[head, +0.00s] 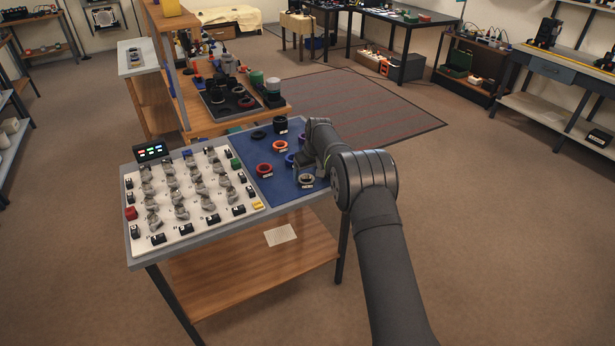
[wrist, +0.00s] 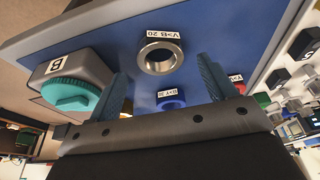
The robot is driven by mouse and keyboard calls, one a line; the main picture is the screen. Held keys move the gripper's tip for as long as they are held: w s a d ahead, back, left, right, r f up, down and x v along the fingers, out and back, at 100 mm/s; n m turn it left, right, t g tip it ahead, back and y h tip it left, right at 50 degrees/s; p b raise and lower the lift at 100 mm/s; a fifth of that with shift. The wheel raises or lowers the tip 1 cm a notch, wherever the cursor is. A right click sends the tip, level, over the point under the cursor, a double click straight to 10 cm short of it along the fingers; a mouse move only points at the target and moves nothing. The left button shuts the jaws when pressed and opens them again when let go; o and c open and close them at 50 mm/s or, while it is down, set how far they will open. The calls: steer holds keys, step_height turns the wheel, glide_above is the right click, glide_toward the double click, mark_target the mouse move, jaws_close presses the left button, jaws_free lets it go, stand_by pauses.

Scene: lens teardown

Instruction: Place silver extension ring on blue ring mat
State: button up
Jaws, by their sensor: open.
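The silver extension ring (wrist: 160,68) lies flat on the blue ring mat (wrist: 215,45), with a small white label beside it. In the head view the silver ring (head: 307,184) is near the front right part of the blue mat (head: 283,186). My gripper (wrist: 161,66) is open, its two teal fingers spread apart with the silver ring in view between their tips. It holds nothing. I cannot tell how high the fingertips are above the mat. In the head view my gripper (head: 304,167) is over the mat's right side, partly hidden by my own arm.
A blue ring (wrist: 171,100) and a red ring (wrist: 240,87) lie nearby. A grey block with a teal knob (wrist: 70,93) stands close to one finger.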

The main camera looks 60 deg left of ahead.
mark_target(307, 179)
steer(key=v, duration=0.9)
steer(key=x, duration=1.2)
steer(key=shift+f, duration=0.25)
step_height(307, 179, up, 3)
steer(key=shift+f, duration=0.1)
steer(key=shift+r, duration=0.75)
